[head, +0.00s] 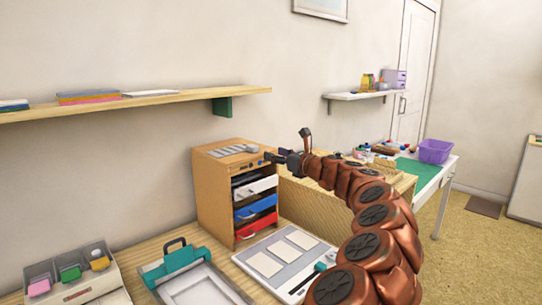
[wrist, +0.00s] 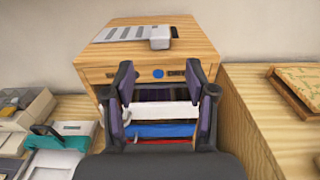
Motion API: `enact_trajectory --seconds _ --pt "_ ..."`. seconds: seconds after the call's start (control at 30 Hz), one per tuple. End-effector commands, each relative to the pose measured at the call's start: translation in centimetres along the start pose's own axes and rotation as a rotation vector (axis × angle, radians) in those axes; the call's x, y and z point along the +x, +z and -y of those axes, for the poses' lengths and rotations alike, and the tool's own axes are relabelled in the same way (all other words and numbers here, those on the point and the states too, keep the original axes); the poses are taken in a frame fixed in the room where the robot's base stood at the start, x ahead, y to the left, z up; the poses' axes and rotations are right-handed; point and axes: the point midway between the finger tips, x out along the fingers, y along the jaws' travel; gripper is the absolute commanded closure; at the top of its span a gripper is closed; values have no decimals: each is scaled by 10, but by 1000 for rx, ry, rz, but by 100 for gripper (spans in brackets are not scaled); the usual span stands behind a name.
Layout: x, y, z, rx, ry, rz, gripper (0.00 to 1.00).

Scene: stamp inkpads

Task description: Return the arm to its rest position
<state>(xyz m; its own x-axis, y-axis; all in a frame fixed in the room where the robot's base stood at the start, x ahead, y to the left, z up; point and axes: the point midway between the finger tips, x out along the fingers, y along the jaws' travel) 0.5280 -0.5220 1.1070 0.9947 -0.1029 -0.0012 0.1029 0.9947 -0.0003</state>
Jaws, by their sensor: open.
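My gripper (head: 278,158) is at the end of my reddish-brown arm, raised in front of the upper part of a wooden drawer cabinet (head: 213,190). In the wrist view my gripper (wrist: 163,92) has its two dark, purple-padded fingers spread apart with nothing between them. The cabinet (wrist: 205,45) fills the middle of that view, behind the fingers. Its front shows a white drawer (head: 256,187), a blue drawer (head: 256,207) and a red drawer (head: 256,226). Whether the fingers touch the cabinet cannot be told.
A board with pale panels (head: 268,264), a teal clipboard-like item (head: 172,262) and a tray of coloured blocks (head: 100,290) lie on the bench. A wall shelf (head: 160,97) hangs above. A green-topped table with a purple basket (head: 435,151) stands at right.

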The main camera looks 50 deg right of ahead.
Motion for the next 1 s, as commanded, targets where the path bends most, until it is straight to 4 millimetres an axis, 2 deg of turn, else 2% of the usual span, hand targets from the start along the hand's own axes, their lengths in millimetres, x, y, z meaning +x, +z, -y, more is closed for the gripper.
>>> enact_trajectory --seconds 0.47,0.57,0.73,0.87,1.0 --pt "1 1 -3 -3 5 0 44" --pt "19 18 -53 -89 105 -12 44" --pt "40 43 -153 -284 299 -30 44" --pt "43 56 -232 -451 451 -35 44" --pt "33 59 -318 -643 631 -36 44"
